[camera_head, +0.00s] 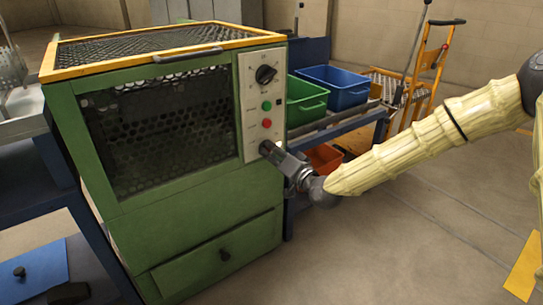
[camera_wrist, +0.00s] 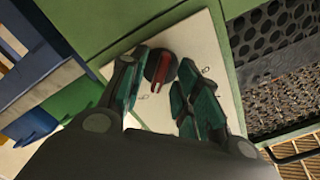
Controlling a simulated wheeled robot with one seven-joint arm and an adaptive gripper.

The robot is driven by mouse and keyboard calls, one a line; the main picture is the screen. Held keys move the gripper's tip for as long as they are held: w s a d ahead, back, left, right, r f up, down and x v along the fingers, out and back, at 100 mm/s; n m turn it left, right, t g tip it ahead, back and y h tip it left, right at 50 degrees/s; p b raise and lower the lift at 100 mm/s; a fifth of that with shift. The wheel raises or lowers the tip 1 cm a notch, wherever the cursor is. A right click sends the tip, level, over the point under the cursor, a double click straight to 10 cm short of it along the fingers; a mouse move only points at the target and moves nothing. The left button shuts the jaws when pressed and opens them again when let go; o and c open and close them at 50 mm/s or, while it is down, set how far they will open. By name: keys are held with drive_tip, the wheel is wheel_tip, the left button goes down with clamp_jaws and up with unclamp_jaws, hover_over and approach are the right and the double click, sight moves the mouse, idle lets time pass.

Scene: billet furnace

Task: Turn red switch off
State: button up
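The red switch (camera_wrist: 160,68) is a red bar handle on a round dark base, on the pale control panel (camera_wrist: 208,48) of the green furnace cabinet. In the wrist view my gripper (camera_wrist: 161,72) is open, with one finger on each side of the switch. The left finger lies very close to its base; I cannot tell whether it touches. A gap shows between the switch and the right finger.
Above my gripper, the panel has a black rotary knob (camera_head: 265,75), a green button (camera_head: 266,106) and a red button (camera_head: 267,123). A mesh window (camera_head: 158,130) lies left. Green (camera_head: 306,101) and blue (camera_head: 333,87) bins stand right. The floor at front right is clear.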

drive_tip(key=shift+w+a, duration=0.3)
drive_tip(key=shift+w, duration=0.1)
clamp_jaws()
